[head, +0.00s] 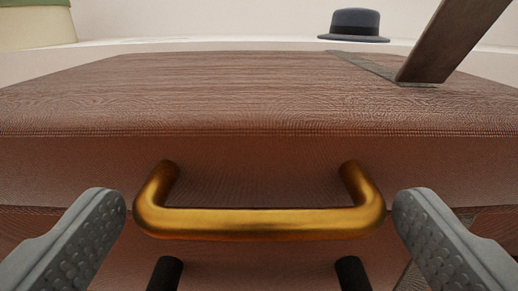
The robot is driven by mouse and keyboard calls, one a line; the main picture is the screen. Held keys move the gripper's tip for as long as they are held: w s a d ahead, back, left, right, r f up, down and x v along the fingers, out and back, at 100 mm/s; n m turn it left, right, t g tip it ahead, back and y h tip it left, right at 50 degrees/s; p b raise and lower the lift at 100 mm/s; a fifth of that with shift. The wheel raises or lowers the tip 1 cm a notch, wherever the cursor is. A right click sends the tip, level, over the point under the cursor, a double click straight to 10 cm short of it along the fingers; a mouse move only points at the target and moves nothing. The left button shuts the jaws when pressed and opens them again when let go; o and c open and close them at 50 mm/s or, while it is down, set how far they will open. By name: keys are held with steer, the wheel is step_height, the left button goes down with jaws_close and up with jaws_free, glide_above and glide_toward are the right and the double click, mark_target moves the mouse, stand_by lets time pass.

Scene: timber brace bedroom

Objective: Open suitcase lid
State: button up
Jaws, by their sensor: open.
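A closed brown leather-textured suitcase (210,85) fills most of the head view. A brass-coloured handle (258,223) stands out from the upper part of its front face, above a seam line. My gripper (259,222) is open, with one grey ridged finger to the left of the handle and one to the right. The fingertips are close to the handle's two ends; I cannot tell whether they touch it. Below the handle, two dark posts (165,273) show at the bottom edge, partly cut off.
A wooden brace (450,40) slants up from the suitcase's top at the right, over a flat dark strip (375,66). A dark hat (354,25) lies on a pale surface behind. A green and cream round object (36,24) is at the upper left.

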steer(key=shift+w, duration=0.95)
